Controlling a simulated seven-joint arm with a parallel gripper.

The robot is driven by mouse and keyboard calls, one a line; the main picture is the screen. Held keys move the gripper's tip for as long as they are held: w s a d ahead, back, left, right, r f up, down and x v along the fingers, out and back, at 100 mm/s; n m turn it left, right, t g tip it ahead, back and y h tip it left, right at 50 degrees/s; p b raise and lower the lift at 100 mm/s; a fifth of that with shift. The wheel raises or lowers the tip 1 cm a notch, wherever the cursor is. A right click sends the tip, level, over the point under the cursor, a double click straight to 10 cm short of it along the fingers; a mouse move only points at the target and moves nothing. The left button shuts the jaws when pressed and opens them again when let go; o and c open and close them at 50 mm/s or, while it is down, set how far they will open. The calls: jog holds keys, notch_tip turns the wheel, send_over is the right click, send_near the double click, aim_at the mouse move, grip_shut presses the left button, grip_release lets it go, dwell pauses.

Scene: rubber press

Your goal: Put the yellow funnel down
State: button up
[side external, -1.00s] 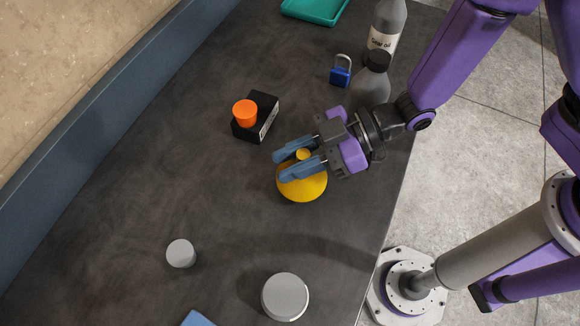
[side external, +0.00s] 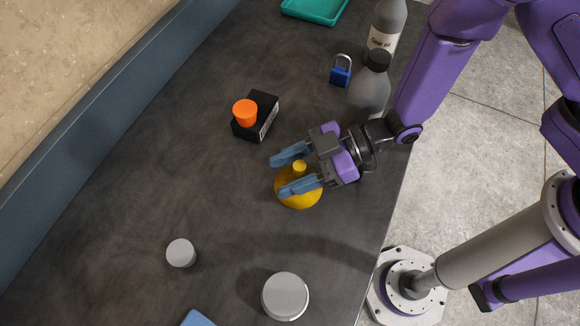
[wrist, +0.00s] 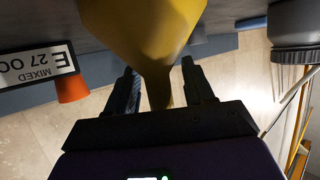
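The yellow funnel (side external: 311,197) stands on the dark table, wide end down and narrow spout up. It also fills the top middle of the wrist view (wrist: 145,32). My gripper (side external: 279,178) is open around the spout, one blue-grey finger on each side. In the wrist view, my gripper (wrist: 158,68) shows gaps between both fingers and the spout. The near finger hides part of the funnel in the side view.
A black box (side external: 264,103) with an orange cap (side external: 245,112) stands beyond the funnel. A blue padlock (side external: 341,73) and grey bottles (side external: 369,92) stand near the right edge. Grey round pieces (side external: 181,253) (side external: 285,297) lie in front. The table left of the funnel is clear.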

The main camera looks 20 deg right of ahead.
jog(key=shift+r, duration=0.1)
jog(key=shift+d+r, duration=0.1)
jog(key=shift+r, duration=0.05)
jog(key=v, duration=1.1)
jog(key=shift+d+r, duration=0.15)
jog(key=shift+d, duration=0.2)
jog(key=shift+s, duration=0.1)
jog(key=s+d+r+m+h, duration=0.1)
jog(key=s+d+r+h, duration=0.1)
jog(key=d, duration=0.7)
jog(key=s+d+r+m+h, duration=0.1)
jog(key=s+d+r+h, duration=0.2)
jog(key=d+h, duration=0.3)
jog(key=s+d+r+m+g+h, duration=0.1)
jog(key=d+h, duration=0.4)
jog(key=d, duration=0.7)
jog(key=s+r+m, duration=0.1)
jog(key=s, duration=0.1)
jog(key=shift+s+r, duration=0.35)
